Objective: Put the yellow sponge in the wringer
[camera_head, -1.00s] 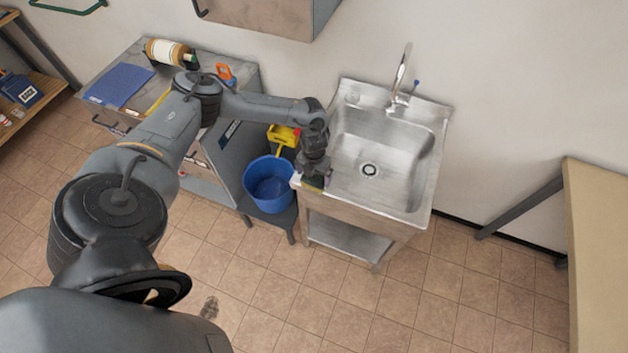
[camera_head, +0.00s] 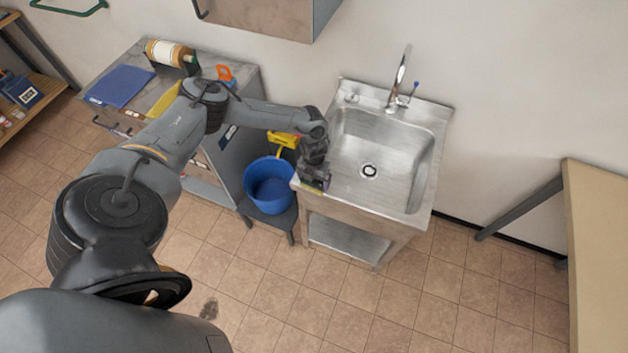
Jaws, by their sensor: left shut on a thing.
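My left gripper (camera_head: 313,187) is at the front left corner of the steel sink (camera_head: 365,195). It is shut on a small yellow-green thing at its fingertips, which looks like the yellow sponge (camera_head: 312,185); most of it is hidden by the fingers. The yellow wringer (camera_head: 283,139) shows at the back of the blue bucket (camera_head: 269,188), to the left of the gripper, partly hidden by my left arm. My right gripper is not in view.
The bucket stands on a low dark stand between the sink and a grey cabinet. The cabinet top holds a blue folder (camera_head: 120,86), a flat yellow item (camera_head: 164,98) and an orange-handled tool (camera_head: 225,73). A tap (camera_head: 401,80) rises behind the empty basin.

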